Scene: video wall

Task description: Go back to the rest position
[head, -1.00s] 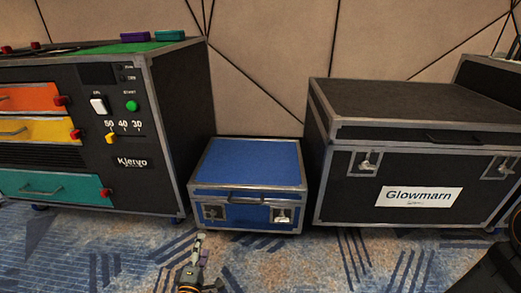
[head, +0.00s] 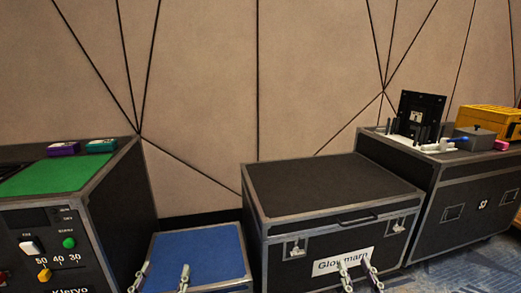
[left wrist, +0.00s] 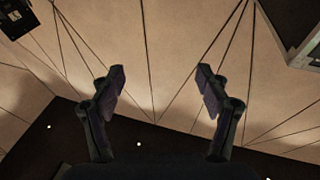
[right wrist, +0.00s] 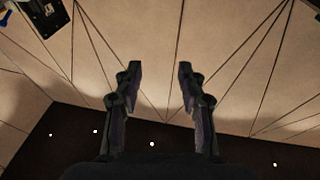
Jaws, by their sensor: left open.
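My left gripper (head: 162,277) shows at the bottom of the head view, in front of the blue case, with its two fingers apart. In the left wrist view the left gripper (left wrist: 160,86) has a wide, empty gap between its fingers. My right gripper (head: 361,277) shows at the bottom of the head view, in front of the black Glowmarn case. In the right wrist view the right gripper (right wrist: 159,82) has its fingers apart, with a narrower gap and nothing between them. Both wrist views look towards the panelled wall. Neither gripper visibly touches anything.
The blue case (head: 197,258) stands low between the black cabinet with the green top (head: 69,173) and the Glowmarn case (head: 325,190). Another black case (head: 440,207) at the right carries a black device (head: 418,112) and a yellow box (head: 490,119). Carpet (head: 465,268) shows at lower right.

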